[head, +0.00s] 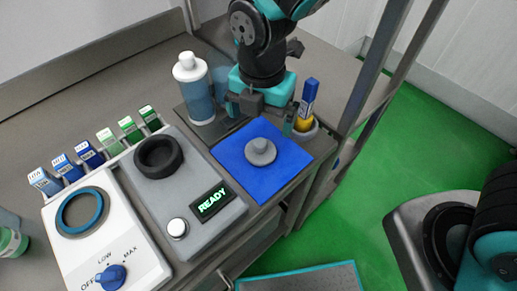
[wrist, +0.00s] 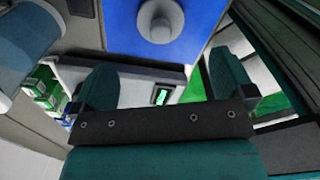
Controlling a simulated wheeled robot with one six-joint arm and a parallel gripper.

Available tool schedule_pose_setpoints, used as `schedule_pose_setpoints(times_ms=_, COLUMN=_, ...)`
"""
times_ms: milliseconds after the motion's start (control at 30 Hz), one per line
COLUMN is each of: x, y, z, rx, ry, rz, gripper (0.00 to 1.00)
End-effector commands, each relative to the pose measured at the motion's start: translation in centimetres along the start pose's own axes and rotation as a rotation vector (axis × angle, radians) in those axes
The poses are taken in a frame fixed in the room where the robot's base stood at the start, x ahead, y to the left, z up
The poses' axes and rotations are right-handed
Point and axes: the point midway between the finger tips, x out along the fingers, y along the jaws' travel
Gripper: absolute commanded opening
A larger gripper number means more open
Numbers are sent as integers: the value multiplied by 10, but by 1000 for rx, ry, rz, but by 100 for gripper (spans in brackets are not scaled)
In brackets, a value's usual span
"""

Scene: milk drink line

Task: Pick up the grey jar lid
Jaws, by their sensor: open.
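The grey jar lid (head: 260,151) lies on a blue mat (head: 284,178), its round knob facing up. In the wrist view the lid (wrist: 158,22) shows at the top centre on the blue mat, beyond the fingertips. My gripper (head: 257,115) is above and behind the mat in the head view, apart from the lid. In the wrist view its two teal fingers (wrist: 165,80) stand wide apart with nothing between them.
A white-capped bottle (head: 194,98) stands left of my gripper. A yellow and blue item (head: 308,98) stands in a holder to the right. A device with a READY display (head: 212,202) and a dial unit (head: 72,248) are left of the mat. Several coloured tabs (head: 88,153) line the back.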

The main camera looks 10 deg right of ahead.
Motion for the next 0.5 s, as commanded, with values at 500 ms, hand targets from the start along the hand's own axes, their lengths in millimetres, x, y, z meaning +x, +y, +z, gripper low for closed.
schedule_pose_setpoints(times_ms=500, x=66, y=-2, z=-1, rx=3, ry=2, rz=-5, gripper=100)
